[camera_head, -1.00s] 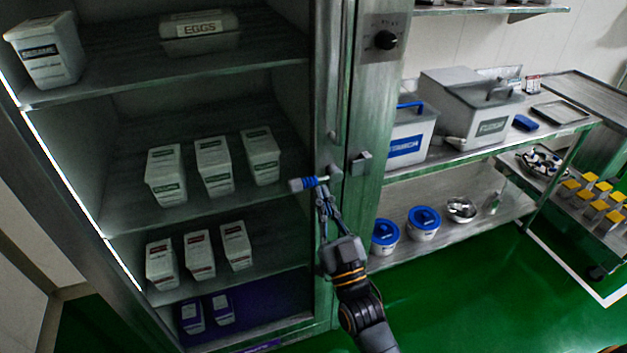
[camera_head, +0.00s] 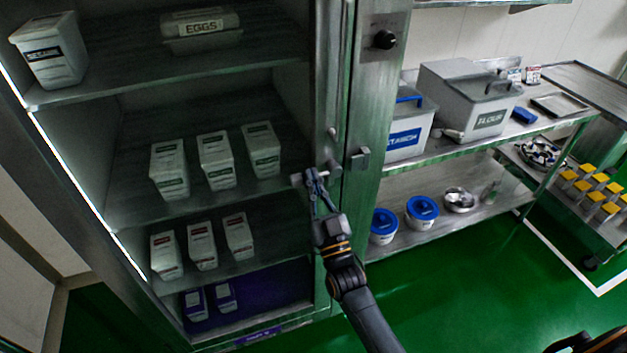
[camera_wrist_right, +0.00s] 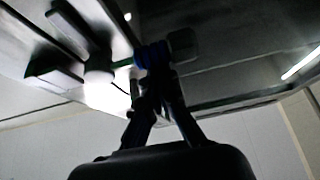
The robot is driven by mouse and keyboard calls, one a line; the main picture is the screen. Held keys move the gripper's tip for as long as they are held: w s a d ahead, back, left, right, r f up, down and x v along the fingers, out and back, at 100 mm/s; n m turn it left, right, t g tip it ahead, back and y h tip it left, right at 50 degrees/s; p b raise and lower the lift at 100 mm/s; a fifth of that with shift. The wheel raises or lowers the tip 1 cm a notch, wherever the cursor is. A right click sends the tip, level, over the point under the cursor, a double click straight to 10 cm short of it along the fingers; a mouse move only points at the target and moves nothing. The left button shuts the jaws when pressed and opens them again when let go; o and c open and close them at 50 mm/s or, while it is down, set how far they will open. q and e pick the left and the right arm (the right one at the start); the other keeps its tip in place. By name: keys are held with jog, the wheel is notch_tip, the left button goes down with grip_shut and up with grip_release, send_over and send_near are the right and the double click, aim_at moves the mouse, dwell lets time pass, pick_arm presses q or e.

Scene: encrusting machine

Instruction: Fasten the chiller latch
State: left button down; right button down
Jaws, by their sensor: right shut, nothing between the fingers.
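The chiller latch is a short lever on the chiller front. Its grey end (camera_head: 297,179) points left, and its blue-banded grip (camera_wrist_right: 150,56) shows in the right wrist view. The latch's pivot block (camera_head: 335,172) is to the right, and a small metal catch block (camera_head: 361,157) is on the post beside it. My right gripper (camera_head: 314,178) is shut and empty, with its fingertips at the lever and covering part of it. In the right wrist view, the fingertips (camera_wrist_right: 157,78) meet or nearly meet the blue grip; I cannot tell if they touch. My left gripper is out of view.
The chiller shelves (camera_head: 215,205) hold white tubs and an eggs box (camera_head: 201,32). A vertical handle bar (camera_head: 335,75) rises above the latch. At right, a steel table (camera_head: 470,152) carries bins, with blue-lidded tubs (camera_head: 423,208) below. The green floor (camera_head: 450,290) is clear there.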

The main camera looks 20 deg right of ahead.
jog(key=shift+f, duration=0.1)
jog(key=shift+f+n+y, duration=0.15)
jog(key=shift+n+y, duration=0.25)
jog(key=shift+n, duration=0.2)
jog(key=shift+f+n+b, duration=0.15)
jog(key=shift+n+b, duration=0.15)
jog(key=shift+n, duration=0.1)
jog(key=d+f+n+g+y, duration=0.2)
jog(key=f+n+g+y, duration=0.1)
jog(key=n, duration=0.8)
jog(key=d+f+n+g+y+p, duration=0.1)
jog(key=d+f+n+g+y, duration=0.2)
jog(key=n+g, duration=0.3)
jog(key=shift+d+f+n+y, duration=0.2)
jog(key=shift+f+n+y, duration=0.5)
jog(key=shift+n, duration=2.1)
jog(key=shift+r, duration=0.25)
jog(key=shift+w+a, duration=0.1)
